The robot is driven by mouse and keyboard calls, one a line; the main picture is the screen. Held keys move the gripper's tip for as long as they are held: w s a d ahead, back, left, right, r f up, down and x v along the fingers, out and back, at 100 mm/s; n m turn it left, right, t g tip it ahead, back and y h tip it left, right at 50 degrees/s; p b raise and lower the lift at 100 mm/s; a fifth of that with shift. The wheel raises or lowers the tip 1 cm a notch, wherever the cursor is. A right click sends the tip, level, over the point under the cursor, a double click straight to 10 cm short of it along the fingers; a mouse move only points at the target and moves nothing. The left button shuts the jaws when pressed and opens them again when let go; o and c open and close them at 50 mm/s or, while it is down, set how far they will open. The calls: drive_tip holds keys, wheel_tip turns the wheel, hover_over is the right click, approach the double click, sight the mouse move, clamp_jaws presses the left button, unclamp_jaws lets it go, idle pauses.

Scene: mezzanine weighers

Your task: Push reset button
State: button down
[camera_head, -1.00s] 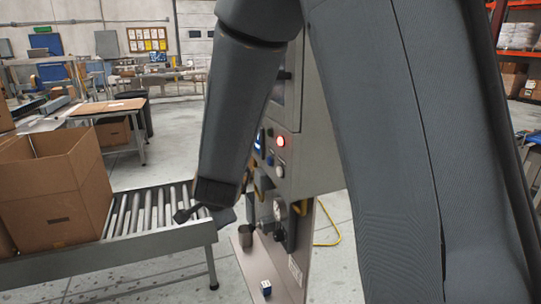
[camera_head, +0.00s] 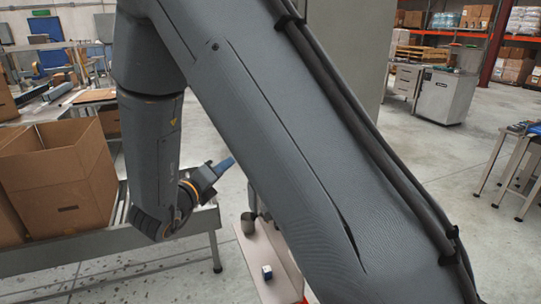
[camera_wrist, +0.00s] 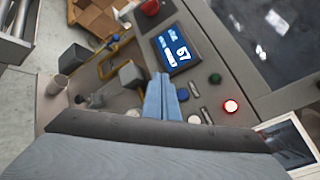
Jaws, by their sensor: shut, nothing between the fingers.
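My gripper's blue fingers (camera_wrist: 163,82) are shut and empty, pointing at a grey control panel (camera_wrist: 208,52) in the wrist view. Their tips are near the lower edge of a lit blue display (camera_wrist: 176,50) reading 67; I cannot tell whether they touch the panel. A red mushroom button (camera_wrist: 149,7) is at the top. No reset label is readable. In the head view my gripper (camera_head: 226,164) shows left of my arm, which hides the panel.
A roller conveyor (camera_head: 120,250) with an open cardboard box (camera_head: 65,195) is at the left.

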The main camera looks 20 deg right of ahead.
drive_tip(key=shift+d, duration=0.1)
drive_tip(key=d, duration=0.8)
drive_tip(key=shift+d+p, duration=0.35)
idle(1.8)
drive_tip(key=shift+d+b, duration=0.3)
drive_tip(key=shift+d, duration=0.1)
drive_tip(key=shift+d, duration=0.45)
idle(0.6)
drive_tip(key=shift+a+b, duration=0.15)
drive_tip(key=shift+b, duration=0.15)
drive_tip(key=shift+a, duration=0.7)
